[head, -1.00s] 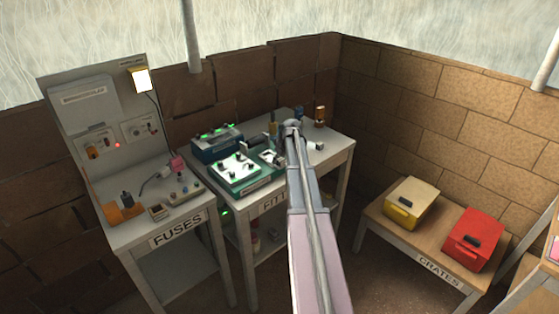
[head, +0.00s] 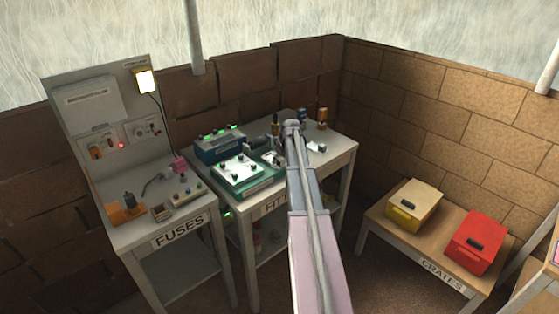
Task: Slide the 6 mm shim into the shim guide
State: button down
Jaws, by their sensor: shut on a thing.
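My arm reaches over the table labelled "FITT…" in the head view. My gripper (head: 273,158) is small and partly hidden at the arm's far end, low over the tabletop, just right of a green box with a white top (head: 240,172). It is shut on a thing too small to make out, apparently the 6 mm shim. I cannot pick out the shim guide with certainty; the arm hides part of the table.
A dark blue box with green lights (head: 219,145) stands behind the green box. Small coloured pieces, including an orange one (head: 322,118), stand at the back right. The fuses bench (head: 152,262) is on the left, and a yellow crate (head: 411,205) and red crate (head: 474,242) are on the right.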

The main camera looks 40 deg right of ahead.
jog(key=shift+c, duration=1)
grip_release()
jog(key=shift+s, duration=0.15)
jog(key=s, duration=0.7)
jog(key=shift+s+d, duration=0.15)
jog(key=shift+d, duration=0.05)
jog(key=shift+s+r, duration=0.25)
jog(key=shift+s+d, duration=0.15)
jog(key=shift+s, duration=1.05)
jog(key=shift+s+d, duration=0.15)
jog(key=shift+s, duration=1.05)
jog(key=shift+w, duration=0.15)
jog(key=shift+w+a+f, duration=0.1)
jog(key=shift+w+a, duration=0.05)
jog(key=shift+w, duration=1.95)
jog(key=shift+w+a+f, duration=0.1)
jog(key=shift+w+a, duration=0.1)
jog(key=shift+w, duration=1.9)
jog(key=shift+w+a+f, duration=0.1)
jog(key=shift+w+a, duration=0.05)
jog(key=shift+w, duration=1.95)
